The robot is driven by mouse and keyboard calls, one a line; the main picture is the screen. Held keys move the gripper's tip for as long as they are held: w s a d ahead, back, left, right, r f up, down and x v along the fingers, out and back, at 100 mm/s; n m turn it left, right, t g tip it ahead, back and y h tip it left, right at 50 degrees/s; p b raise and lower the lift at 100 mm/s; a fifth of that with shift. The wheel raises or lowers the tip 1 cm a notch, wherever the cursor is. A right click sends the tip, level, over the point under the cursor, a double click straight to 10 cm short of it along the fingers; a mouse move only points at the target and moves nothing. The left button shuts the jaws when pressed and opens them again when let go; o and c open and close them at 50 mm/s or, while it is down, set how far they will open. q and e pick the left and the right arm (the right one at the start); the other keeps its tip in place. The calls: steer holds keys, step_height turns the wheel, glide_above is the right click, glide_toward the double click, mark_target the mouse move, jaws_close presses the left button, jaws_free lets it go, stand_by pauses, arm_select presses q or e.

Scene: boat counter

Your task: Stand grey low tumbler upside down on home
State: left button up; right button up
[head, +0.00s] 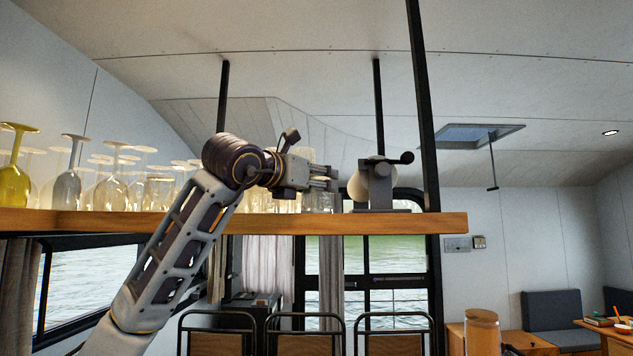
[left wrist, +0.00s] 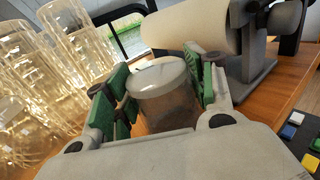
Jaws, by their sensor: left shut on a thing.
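My left gripper (head: 324,180) reaches over the wooden shelf from the left. In the left wrist view its green-padded fingers (left wrist: 160,88) are shut on the grey low tumbler (left wrist: 165,100), one pad on each side. The tumbler's pale round end faces up and its smoky wall runs down below it. The tumbler also shows under the fingers in the head view (head: 318,202). It is close to the shelf top; I cannot tell whether it touches. No marked home spot can be made out. My right gripper is out of view.
The wooden shelf (head: 300,223) carries many upturned clear glasses (left wrist: 45,75) on the left. A grey holder with a pale roll (head: 377,185) stands close on the right. Coloured squares (left wrist: 298,131) lie at the wrist view's right edge. Black posts (head: 422,110) rise by the shelf.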

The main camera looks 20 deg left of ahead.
arm_select(q)
steer(key=shift+f, duration=0.1)
stand_by(0.3)
steer(key=o, duration=1.3)
steer(key=shift+s, duration=0.15)
steer(key=b+v, duration=0.4)
steer(key=v, duration=0.7)
steer(key=shift+s, duration=0.35)
